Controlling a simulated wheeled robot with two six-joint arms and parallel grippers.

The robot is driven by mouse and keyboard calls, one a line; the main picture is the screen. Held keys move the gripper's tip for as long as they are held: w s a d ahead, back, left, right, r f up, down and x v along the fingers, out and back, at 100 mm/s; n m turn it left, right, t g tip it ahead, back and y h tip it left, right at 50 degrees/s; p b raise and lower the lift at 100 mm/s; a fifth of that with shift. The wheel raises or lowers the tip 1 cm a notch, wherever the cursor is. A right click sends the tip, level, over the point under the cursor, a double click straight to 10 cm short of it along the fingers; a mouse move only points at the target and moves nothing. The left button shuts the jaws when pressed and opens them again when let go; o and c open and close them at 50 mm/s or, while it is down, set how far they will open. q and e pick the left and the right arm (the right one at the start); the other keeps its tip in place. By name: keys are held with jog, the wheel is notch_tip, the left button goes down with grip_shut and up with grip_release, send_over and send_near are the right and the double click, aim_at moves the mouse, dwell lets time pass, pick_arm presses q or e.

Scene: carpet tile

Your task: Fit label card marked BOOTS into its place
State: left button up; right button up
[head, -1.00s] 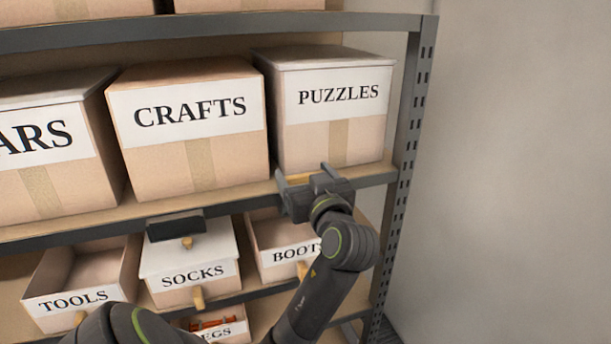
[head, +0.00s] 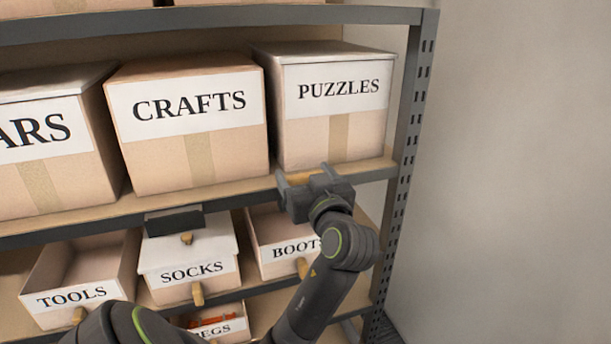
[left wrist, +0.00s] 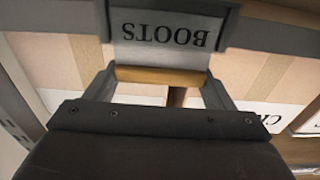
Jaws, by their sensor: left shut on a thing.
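My left gripper (head: 305,176) is at the edge of the middle shelf, in front of the PUZZLES box. Its fingers are shut on the tan wooden grip bar of the BOOTS card (left wrist: 165,30). In the left wrist view the card is light grey, with its lettering upside down. It lies between the dark sides of a label holder (left wrist: 228,22) on the shelf edge. I cannot tell how deep it sits. In the head view the card and holder are hidden by the gripper. My right gripper is not in view.
The PUZZLES box (head: 340,140) and CRAFTS box (head: 200,165) stand just behind the shelf edge (head: 240,200). Below are an open bin lettered BOOTS (head: 275,262), a SOCKS box (head: 165,290) and a TOOLS bin (head: 40,312). A dark holder (head: 174,222) hangs under CRAFTS. A perforated post (head: 412,110) stands right.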

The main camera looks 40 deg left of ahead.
pick_arm(q)
jog(key=shift+f, duration=0.3)
dwell(0.4)
jog(key=o, duration=1)
